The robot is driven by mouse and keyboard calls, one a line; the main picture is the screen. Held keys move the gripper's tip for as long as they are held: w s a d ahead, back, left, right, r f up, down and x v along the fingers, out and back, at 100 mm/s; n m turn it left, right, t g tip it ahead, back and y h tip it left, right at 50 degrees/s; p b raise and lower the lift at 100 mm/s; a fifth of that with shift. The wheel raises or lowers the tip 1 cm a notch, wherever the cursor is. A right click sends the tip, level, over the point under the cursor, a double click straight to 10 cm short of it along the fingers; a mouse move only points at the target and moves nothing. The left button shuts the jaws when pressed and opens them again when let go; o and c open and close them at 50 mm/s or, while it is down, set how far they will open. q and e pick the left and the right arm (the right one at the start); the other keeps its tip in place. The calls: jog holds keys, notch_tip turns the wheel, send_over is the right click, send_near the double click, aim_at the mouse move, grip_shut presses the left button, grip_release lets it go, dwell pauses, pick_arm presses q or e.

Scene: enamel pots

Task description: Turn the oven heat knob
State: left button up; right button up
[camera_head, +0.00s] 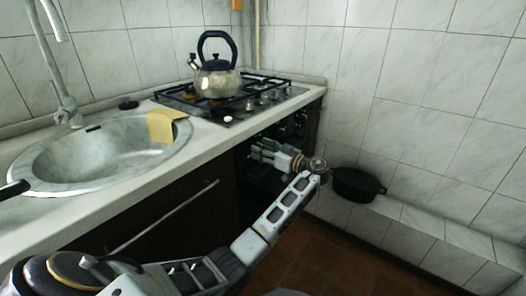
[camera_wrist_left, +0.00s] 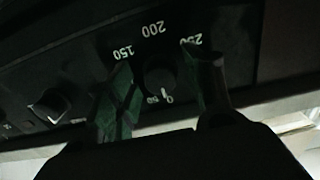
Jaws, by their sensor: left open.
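The oven heat knob (camera_wrist_left: 160,80) is a dark round knob on a black panel, with the numbers 0, 50, 150, 200 and 250 around it. My left gripper (camera_wrist_left: 161,62) is open, with one finger on each side of the knob. I cannot tell whether either finger touches it. In the head view my left gripper (camera_head: 262,150) is at the dark oven front (camera_head: 248,190), below the stove. The knob cannot be made out there. My right gripper is not in view.
A kettle (camera_head: 217,82) stands on the gas stove (camera_head: 180,98). The sink (camera_head: 60,172) holds a yellow cloth (camera_head: 161,127) on its rim. A black pot (camera_head: 356,185) sits on a tiled ledge at the right. Another knob (camera_wrist_left: 48,106) is on the panel at the left.

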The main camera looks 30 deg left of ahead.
pick_arm(q)
jog(key=c, duration=1)
